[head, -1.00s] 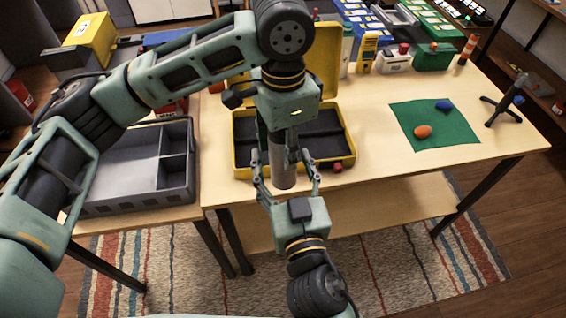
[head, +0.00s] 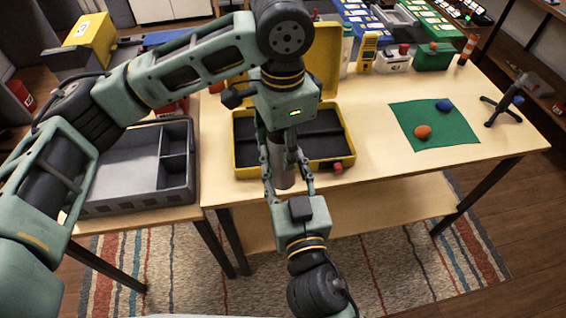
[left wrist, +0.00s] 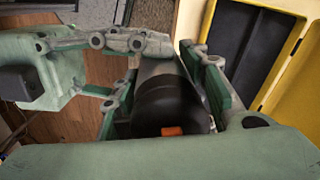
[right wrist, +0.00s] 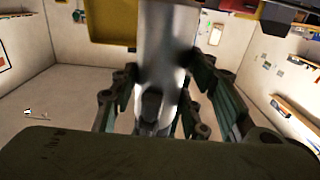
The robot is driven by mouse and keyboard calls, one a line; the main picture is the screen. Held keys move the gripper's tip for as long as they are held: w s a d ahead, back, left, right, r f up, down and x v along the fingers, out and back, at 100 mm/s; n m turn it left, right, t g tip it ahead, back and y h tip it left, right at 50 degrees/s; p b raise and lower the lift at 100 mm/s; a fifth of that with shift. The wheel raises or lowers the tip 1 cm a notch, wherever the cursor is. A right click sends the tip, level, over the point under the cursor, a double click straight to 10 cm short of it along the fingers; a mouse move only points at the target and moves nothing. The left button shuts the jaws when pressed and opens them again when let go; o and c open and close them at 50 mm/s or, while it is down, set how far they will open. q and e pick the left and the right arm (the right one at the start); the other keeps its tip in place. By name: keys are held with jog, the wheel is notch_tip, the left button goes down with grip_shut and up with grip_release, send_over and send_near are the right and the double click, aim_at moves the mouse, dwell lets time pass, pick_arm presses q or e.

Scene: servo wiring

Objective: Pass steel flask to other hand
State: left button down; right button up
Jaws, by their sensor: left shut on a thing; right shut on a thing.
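The steel flask (head: 285,179) is upright between my two grippers, above the front edge of the table. My left gripper (head: 282,150) comes from above and is shut on its upper part. In the left wrist view the flask's dark cap (left wrist: 170,104) with an orange patch sits between the left fingers. My right gripper (head: 289,170) comes from the front and below, its fingers shut on the lower part of the flask. In the right wrist view the shiny flask body (right wrist: 166,48) stands between the right fingers. The fingers hide parts of the flask.
An open yellow case (head: 241,172) lies on the table right behind the flask. A grey divided tray (head: 128,203) is to the left. A green mat (head: 455,138) with an orange and a blue object lies right. Boxes and a striped post stand at the back.

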pick_arm(q)
jog(key=c, duration=1)
grip_release()
jog(key=shift+d, duration=0.15)
jog(key=shift+r, duration=0.1)
